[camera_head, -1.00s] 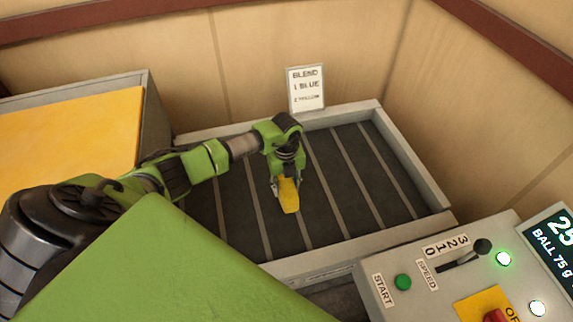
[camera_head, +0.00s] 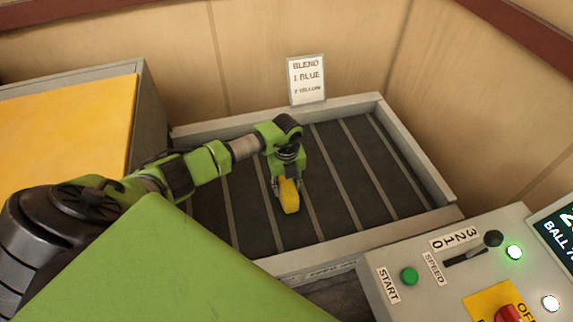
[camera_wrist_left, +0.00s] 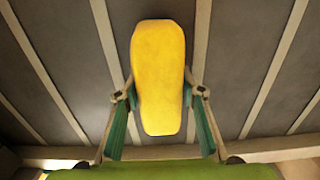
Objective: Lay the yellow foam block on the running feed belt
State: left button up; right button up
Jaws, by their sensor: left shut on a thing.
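The yellow foam block (camera_head: 290,197) is held in my left gripper (camera_head: 285,187) over the dark feed belt (camera_head: 335,165) with its light cross slats. In the left wrist view the block (camera_wrist_left: 159,75) is upright in the picture, between the two fingers of the gripper (camera_wrist_left: 160,95), which is shut on it. The belt (camera_wrist_left: 235,60) shows behind the block. I cannot tell whether the block touches the belt. My right gripper is not in view.
A grey rim (camera_head: 415,155) surrounds the belt. A control panel (camera_head: 440,280) with a green START button (camera_head: 409,276), a speed lever (camera_head: 493,238) and a lit green lamp (camera_head: 514,252) stands at the lower right. A sign (camera_head: 307,80) reads BLEND 1 BLUE, 2 YELLOW. A yellow-orange surface (camera_head: 65,135) lies at left.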

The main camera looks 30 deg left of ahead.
pick_arm(q)
jog(key=o, duration=1.1)
jog(key=shift+r+p, duration=3)
jog(key=shift+r, duration=3.65)
